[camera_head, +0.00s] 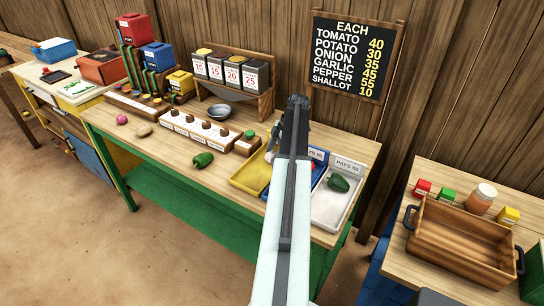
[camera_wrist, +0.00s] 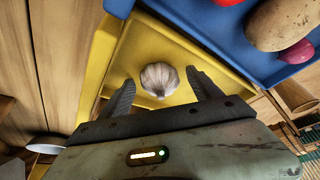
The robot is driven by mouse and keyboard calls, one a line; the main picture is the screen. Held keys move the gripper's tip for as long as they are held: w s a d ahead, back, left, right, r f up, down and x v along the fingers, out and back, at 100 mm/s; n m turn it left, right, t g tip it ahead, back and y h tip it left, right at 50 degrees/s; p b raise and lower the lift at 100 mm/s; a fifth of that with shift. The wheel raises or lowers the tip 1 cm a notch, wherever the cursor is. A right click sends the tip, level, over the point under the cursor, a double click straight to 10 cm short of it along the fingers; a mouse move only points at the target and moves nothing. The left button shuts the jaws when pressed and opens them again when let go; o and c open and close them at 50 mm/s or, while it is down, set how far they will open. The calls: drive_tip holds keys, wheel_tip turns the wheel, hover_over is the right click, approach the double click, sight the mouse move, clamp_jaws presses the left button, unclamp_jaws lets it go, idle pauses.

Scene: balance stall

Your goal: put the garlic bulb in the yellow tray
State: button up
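The white garlic bulb (camera_wrist: 159,79) shows in the wrist view between my gripper's two fingers, with the yellow tray (camera_wrist: 133,50) behind and around it. The bulb appears to lie in the tray. My gripper (camera_wrist: 160,84) is open, with a gap between each finger and the bulb. In the head view the yellow tray (camera_head: 247,180) is on the wooden counter, left of my arm. My arm hides the tray's right side and most of the gripper there.
A blue tray (camera_wrist: 235,45) holding a potato (camera_wrist: 283,22) and a reddish vegetable (camera_wrist: 296,54) adjoins the yellow tray. A white tray (camera_head: 326,212) with a green pepper (camera_head: 338,183) is farther right. A metal bowl (camera_head: 219,113) and another pepper (camera_head: 203,160) are on the counter.

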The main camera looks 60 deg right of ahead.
drive_tip(key=shift+r, duration=0.1)
drive_tip(key=p+v, duration=1.1)
drive_tip(key=v, duration=0.1)
drive_tip(key=shift+a, duration=0.1)
drive_tip(key=w+a+m+g, duration=0.1)
drive_tip(key=w+a, duration=0.5)
drive_tip(key=a, duration=0.4)
drive_tip(key=w+a+f+m+g, duration=0.1)
drive_tip(key=w+a+m, duration=0.1)
drive_tip(key=w+a, duration=0.7)
drive_tip(key=w+a+m+g, duration=0.1)
drive_tip(key=w+a, duration=0.3)
drive_tip(key=a, duration=0.8)
drive_tip(key=a+m+h, duration=0.3)
drive_tip(key=a+m, duration=0.2)
drive_tip(key=a, duration=2.8)
drive_tip(key=shift+s+a+f, duration=0.2)
drive_tip(key=shift+s+f, duration=0.05)
drive_tip(key=shift+f, duration=0.15)
